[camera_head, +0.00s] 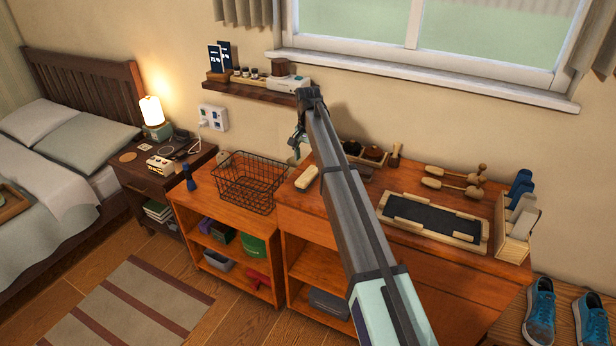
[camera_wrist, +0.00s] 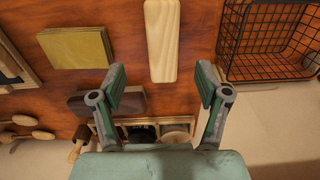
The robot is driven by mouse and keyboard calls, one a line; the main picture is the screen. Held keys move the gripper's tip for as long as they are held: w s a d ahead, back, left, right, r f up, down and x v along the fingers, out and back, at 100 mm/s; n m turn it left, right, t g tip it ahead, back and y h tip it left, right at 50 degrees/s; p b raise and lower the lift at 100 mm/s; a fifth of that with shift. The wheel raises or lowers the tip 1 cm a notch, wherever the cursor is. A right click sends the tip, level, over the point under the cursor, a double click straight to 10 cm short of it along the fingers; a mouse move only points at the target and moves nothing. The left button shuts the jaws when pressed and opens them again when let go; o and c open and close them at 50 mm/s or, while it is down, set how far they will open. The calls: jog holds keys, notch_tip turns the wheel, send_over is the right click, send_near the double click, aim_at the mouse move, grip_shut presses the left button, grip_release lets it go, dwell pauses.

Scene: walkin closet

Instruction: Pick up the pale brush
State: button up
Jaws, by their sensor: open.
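The pale brush (camera_head: 306,177) lies on the wooden cabinet top just right of the wire basket, in the head view. In the wrist view, the brush (camera_wrist: 161,40) shows as a long pale wooden back at top centre, pointing down between my fingers. My gripper (camera_head: 298,142) is above the back of the cabinet, beyond the brush in the head view. In the wrist view, my gripper (camera_wrist: 160,84) is open and empty, its fingers wide apart on either side of the brush's line. The brush's underside is hidden.
The black wire basket (camera_wrist: 268,42) stands close beside the brush. A yellowish block (camera_wrist: 76,48) lies on its other side. A compartment box (camera_wrist: 158,128) is at the wall. A dark tray (camera_head: 432,220) and wooden tools (camera_head: 455,184) lie further right. A wall shelf (camera_head: 255,86) hangs above.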

aim_at(308, 175)
jog(key=shift+w+a+f+p, duration=0.1)
jog(key=shift+f+p, duration=0.6)
jog(key=shift+f, duration=1.55)
jog(key=shift+w+f+p, duration=0.1)
jog(key=shift+f+p, duration=0.6)
jog(key=shift+f, duration=1.5)
jog(key=c, duration=1.3)
